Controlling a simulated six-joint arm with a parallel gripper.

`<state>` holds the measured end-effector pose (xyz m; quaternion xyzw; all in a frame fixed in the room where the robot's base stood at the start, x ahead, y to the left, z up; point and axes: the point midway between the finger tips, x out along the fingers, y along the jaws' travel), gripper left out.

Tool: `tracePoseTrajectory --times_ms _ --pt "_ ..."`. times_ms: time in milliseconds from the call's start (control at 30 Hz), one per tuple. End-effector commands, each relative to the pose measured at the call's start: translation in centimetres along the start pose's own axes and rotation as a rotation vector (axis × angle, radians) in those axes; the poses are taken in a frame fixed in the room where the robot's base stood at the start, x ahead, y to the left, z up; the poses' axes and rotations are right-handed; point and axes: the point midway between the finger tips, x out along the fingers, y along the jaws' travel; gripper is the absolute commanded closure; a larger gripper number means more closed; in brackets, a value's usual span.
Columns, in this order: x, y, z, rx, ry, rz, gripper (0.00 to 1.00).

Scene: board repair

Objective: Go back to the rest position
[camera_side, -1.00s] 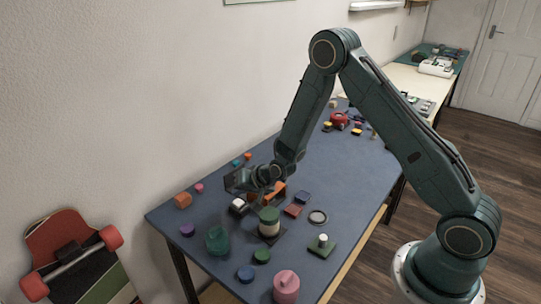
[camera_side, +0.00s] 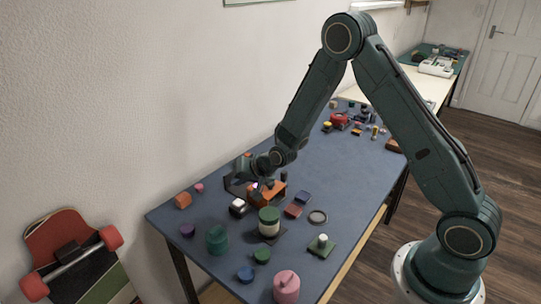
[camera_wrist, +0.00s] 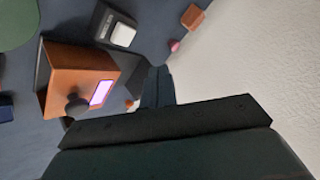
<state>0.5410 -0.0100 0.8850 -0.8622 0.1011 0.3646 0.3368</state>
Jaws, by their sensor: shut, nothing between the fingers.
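My gripper (camera_wrist: 157,85) is shut and empty in the wrist view, its narrow dark fingers together. It hangs above the table beside an orange box (camera_wrist: 80,78) with a lit pink panel and a dark round knob. In the side view the gripper is close behind the orange box (camera_side: 266,194), and its fingertips are hard to make out there. I cannot tell its exact height above the table.
The blue-grey table (camera_side: 345,170) holds a black block with a white top (camera_side: 238,207), a green-lidded jar (camera_side: 269,222), a pink canister (camera_side: 286,287) and a grey ring (camera_side: 318,217). A red toy car (camera_side: 340,120) is farther back.

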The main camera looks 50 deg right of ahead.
Motion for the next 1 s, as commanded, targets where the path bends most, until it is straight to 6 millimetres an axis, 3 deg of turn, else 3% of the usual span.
tracePoseTrajectory --times_ms 267,467,667,1000 --pt "0.0 0.0 0.0 -0.001 0.000 0.000 1.00" --pt "-1.2 -0.7 -0.5 -0.022 -0.004 0.003 1.00" --pt "-4.3 -2.2 -1.5 -0.079 -0.019 0.013 1.00" --pt "-12.4 -4.6 -2.6 -0.217 -0.060 0.048 1.00"
